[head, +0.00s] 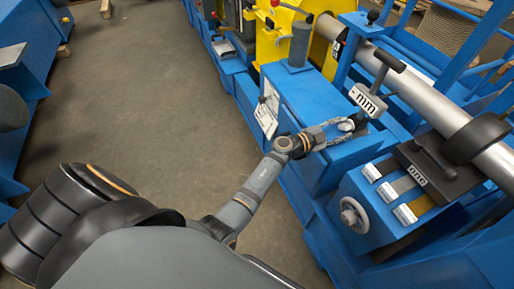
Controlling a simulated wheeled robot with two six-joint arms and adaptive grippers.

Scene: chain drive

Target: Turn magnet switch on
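My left gripper (342,133) reaches in from the lower left to the front edge of the blue machine. Its fingers spread around a small gap, and the tips meet or overlap a small dark and pale part (356,121) there. I cannot tell whether they touch or grip it. Just above is a grey block with dark markings (368,101), with a black T-shaped handle (388,61) above it. A dark block with a handle (436,166) and a marked label sits lower right. I cannot tell which part is the magnet switch. My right gripper is not in view.
A long grey pipe (425,100) with a black collar (476,139) runs along the blue machine (310,98). A handwheel (354,215) and several pale-topped blocks (405,214) are on its near side. Yellow housing (280,38) stands behind. Open floor (145,95) lies left.

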